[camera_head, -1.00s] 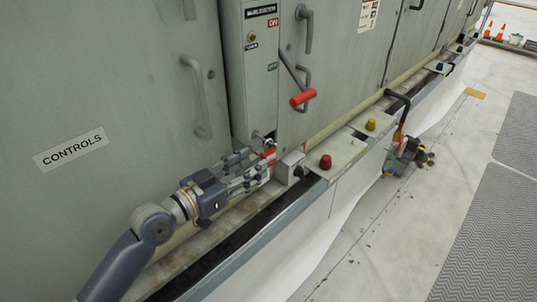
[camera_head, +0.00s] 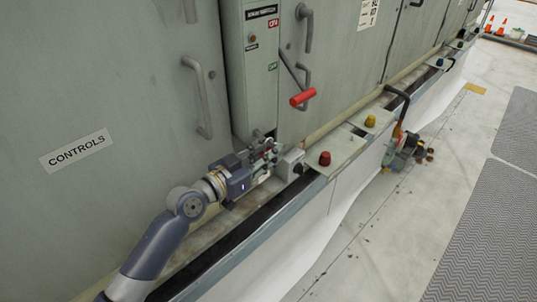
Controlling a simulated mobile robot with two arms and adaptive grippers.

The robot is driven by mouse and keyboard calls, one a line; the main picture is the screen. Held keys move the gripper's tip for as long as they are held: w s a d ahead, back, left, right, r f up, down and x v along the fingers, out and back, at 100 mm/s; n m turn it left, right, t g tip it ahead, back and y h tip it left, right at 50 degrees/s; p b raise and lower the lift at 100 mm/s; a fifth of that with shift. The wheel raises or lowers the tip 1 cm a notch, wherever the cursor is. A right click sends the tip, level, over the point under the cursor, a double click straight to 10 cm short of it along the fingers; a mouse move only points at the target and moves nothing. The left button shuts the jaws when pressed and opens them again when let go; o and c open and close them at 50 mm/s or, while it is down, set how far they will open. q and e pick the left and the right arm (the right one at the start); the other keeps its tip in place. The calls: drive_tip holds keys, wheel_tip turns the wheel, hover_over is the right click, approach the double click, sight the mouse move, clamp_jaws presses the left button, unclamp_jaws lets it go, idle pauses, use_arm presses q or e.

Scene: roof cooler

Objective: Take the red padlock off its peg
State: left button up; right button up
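My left gripper (camera_head: 264,152) is at the foot of the grey switch box, in front of the cabinet wall. Its fingers look foreshortened and cover the spot where the red padlock hangs. Only a small dark-red patch shows among the fingers, so I cannot tell whether it is the padlock or whether the fingers are closed on it. The peg is hidden behind the gripper. My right gripper is not in view.
A red-gripped switch handle (camera_head: 303,97) sticks out above the gripper. A small grey box (camera_head: 291,160) stands just right of the fingers. A red knob (camera_head: 324,158) and a yellow knob (camera_head: 370,121) sit along the ledge. A coloured cluster (camera_head: 404,148) hangs farther right.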

use_arm(q)
clamp_jaws()
drive_tip(key=shift+r, duration=0.1)
drive_tip(key=shift+r, duration=0.15)
drive_tip(key=s+d+r+p, duration=0.1)
drive_tip(key=s+d, duration=1.1)
drive_tip(key=shift+s+d+r, duration=0.2)
drive_tip(key=shift+s+d, duration=0.15)
drive_tip(key=s+d+p, duration=0.3)
drive_tip(key=s+d, duration=0.2)
drive_tip(key=shift+s+d, duration=0.15)
drive_tip(key=shift+d, duration=0.05)
idle(1.3)
